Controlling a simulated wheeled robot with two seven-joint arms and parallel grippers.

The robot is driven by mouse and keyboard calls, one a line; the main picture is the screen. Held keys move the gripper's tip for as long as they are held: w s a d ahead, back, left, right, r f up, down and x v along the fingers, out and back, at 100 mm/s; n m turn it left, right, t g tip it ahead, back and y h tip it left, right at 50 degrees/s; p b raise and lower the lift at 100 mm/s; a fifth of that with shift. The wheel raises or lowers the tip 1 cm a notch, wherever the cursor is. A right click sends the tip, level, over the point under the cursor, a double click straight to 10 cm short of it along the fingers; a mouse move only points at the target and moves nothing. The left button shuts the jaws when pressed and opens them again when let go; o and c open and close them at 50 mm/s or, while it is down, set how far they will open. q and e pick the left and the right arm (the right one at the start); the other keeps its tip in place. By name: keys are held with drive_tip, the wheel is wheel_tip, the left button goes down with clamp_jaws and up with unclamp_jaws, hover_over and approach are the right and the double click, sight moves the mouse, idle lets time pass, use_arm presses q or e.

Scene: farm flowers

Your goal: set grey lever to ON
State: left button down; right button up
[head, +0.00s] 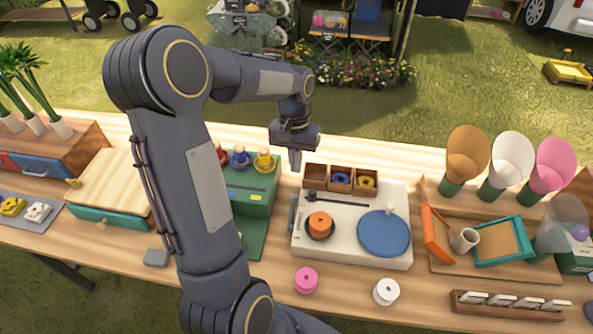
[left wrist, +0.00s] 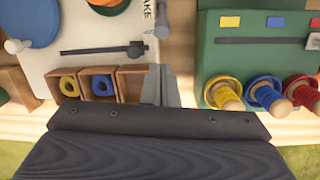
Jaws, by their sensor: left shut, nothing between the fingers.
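A white turntable box (head: 350,255) stands mid-table. A small grey lever-like piece (head: 292,213) sits at its left side; it also shows in the left wrist view (left wrist: 162,22), beside partly visible lettering ending in "AKE". A dark slider with a black knob (head: 311,196) lies along the box's back part; its knob shows in the left wrist view (left wrist: 137,50). No ON mark is readable. My left gripper (head: 295,162) points down, shut and empty, behind the box's back left corner and apart from the lever. Its fingers (left wrist: 160,85) show in the left wrist view. My right gripper is out of view.
Wooden compartments (head: 340,181) with rings stand right of the gripper. A green box (head: 252,195) with ringed pegs stands left. An orange spool (head: 320,223) and blue disc (head: 383,233) sit on the white box. Pink (head: 306,280) and white (head: 386,291) spools lie in front.

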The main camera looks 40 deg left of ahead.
sight(293, 212)
use_arm(q)
wheel_tip(293, 212, down, 9)
drive_tip(key=s+d, duration=0.1)
drive_tip(key=shift+r+p, duration=0.2)
drive_tip(key=shift+p, duration=0.15)
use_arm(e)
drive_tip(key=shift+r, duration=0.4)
